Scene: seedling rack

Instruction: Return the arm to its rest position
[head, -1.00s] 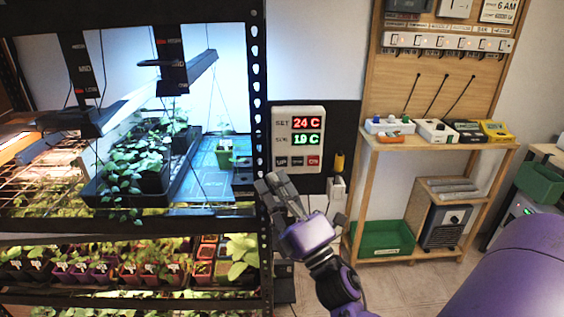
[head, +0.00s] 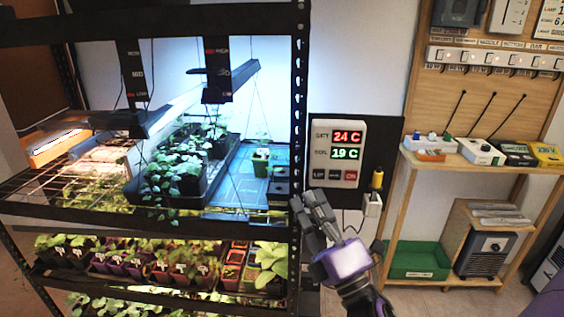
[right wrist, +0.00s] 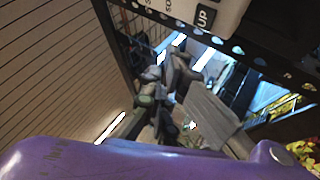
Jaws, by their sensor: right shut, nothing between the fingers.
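My right gripper (head: 318,207), grey fingers on a purple wrist, is shut and empty. In the head view it is in front of the seedling rack's right post (head: 298,120), below and a little left of the thermostat panel (head: 338,153), which reads 24 C and 19 C. Whether it touches the post cannot be told. In the right wrist view the gripper's fingers (right wrist: 175,95) show close together, with the perforated rack post (right wrist: 240,50) and the panel's lower edge with an UP button behind them. My left gripper is not in view.
The rack's upper shelf holds a black tray of seedlings (head: 165,180) and a blue mat (head: 238,176) under hanging lamps. Potted seedlings fill the lower shelf. A wooden stand (head: 398,210) with a green bin (head: 420,262) and a heater (head: 486,252) stands at right. Some floor shows between.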

